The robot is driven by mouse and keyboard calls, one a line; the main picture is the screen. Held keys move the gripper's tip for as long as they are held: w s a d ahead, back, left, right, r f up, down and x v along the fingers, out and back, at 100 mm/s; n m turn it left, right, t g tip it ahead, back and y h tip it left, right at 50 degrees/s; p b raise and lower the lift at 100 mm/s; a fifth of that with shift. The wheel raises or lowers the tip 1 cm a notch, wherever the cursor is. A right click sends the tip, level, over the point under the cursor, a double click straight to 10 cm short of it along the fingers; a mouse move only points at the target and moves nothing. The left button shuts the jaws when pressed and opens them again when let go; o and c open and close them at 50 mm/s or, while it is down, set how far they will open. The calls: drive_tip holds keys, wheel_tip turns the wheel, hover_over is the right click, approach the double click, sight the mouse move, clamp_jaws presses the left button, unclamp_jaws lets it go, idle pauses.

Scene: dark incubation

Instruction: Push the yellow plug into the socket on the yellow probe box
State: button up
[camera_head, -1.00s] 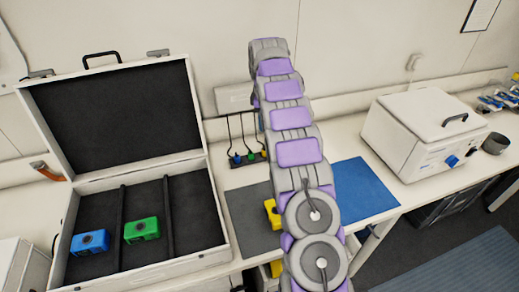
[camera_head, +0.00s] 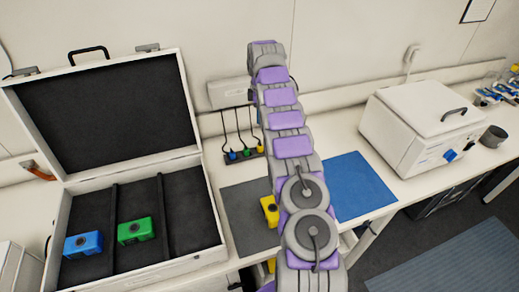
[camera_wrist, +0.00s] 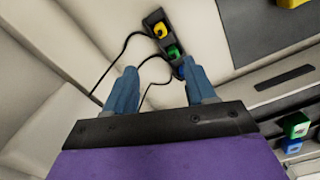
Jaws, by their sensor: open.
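The yellow plug (camera_head: 260,149) stands in a dark rack at the back of the bench, beside a green plug and a blue plug. It also shows in the wrist view (camera_wrist: 160,29), beyond my fingertips. The yellow probe box (camera_head: 269,210) sits on the grey mat, partly hidden by my arm; its socket is not clear. A corner of it shows in the wrist view (camera_wrist: 291,3). My gripper (camera_wrist: 158,72) is open and empty, its blue fingers apart and pointing toward the rack. In the head view my arm hides the gripper.
An open white case (camera_head: 140,262) on the left holds a blue box (camera_head: 83,245) and a green box (camera_head: 136,231). A blue mat (camera_head: 362,187) lies clear to the right. A white incubator (camera_head: 425,128) stands farther right. Thin black cables rise from the plugs.

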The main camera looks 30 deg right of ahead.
drive_tip(key=b, duration=0.2)
approach(260, 145)
drive_tip(key=f, duration=0.5)
drive_tip(key=shift+w+d+f, duration=0.1)
drive_tip(key=shift+w+d, duration=0.05)
drive_tip(key=shift+d, duration=0.2)
wheel_tip(260, 145, down, 5)
drive_tip(key=shift+w+a+f+b, duration=0.1)
drive_tip(key=shift+f+b, duration=0.05)
drive_tip(key=shift+b, duration=0.45)
drive_tip(key=shift+c, duration=0.3)
clamp_jaws()
